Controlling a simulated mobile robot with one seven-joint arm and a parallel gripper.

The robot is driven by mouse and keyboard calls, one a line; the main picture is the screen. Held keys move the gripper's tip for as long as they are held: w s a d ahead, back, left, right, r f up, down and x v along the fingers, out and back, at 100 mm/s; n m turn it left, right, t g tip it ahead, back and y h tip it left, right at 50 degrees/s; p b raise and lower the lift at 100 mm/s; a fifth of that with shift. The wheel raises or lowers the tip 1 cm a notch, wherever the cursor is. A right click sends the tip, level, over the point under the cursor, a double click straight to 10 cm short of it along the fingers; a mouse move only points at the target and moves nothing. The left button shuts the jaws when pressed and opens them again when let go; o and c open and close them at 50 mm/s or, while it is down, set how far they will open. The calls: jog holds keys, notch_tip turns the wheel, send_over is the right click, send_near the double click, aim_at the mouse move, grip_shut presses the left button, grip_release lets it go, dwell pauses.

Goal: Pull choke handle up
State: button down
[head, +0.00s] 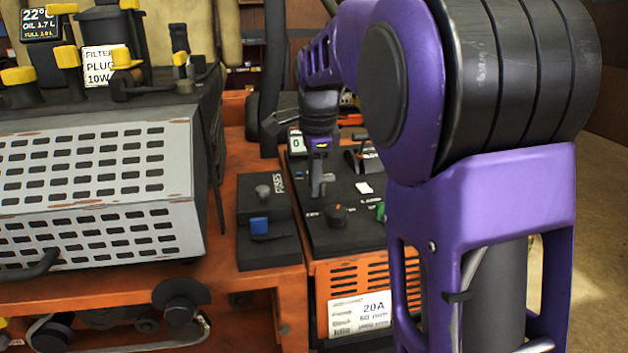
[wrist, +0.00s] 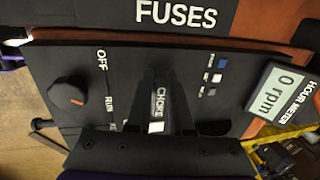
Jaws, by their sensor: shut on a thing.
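My gripper (head: 322,183) reaches down onto the black control panel (head: 345,237) in the head view. In the wrist view my gripper's two dark fingers (wrist: 163,92) stand close together on either side of the white CHOKE label (wrist: 160,103). The fingers are shut on the choke handle at this spot. The handle itself is mostly hidden by the fingers, so I cannot tell how far up it stands. A white square (wrist: 156,127) shows between the fingers, nearer to the gripper body.
A black knob (wrist: 68,92) beside OFF and RUN marks is left of my fingers in the wrist view. The fuse box (head: 265,190) with a blue switch (head: 259,224) adjoins the panel. A grey perforated housing (head: 100,190) stands left.

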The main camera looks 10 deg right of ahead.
jog(key=shift+r+p, duration=1.35)
jog(key=shift+r, duration=0.05)
jog(key=shift+w, duration=0.1)
jog(key=c, duration=1.1)
grip_release()
jog(key=s+r, duration=0.1)
jog(key=r, duration=0.4)
jog(key=s+r+p, duration=0.1)
jog(key=r, duration=0.5)
jog(key=s+r+p, duration=0.1)
jog(key=r, duration=0.5)
jog(key=shift+s, duration=0.3)
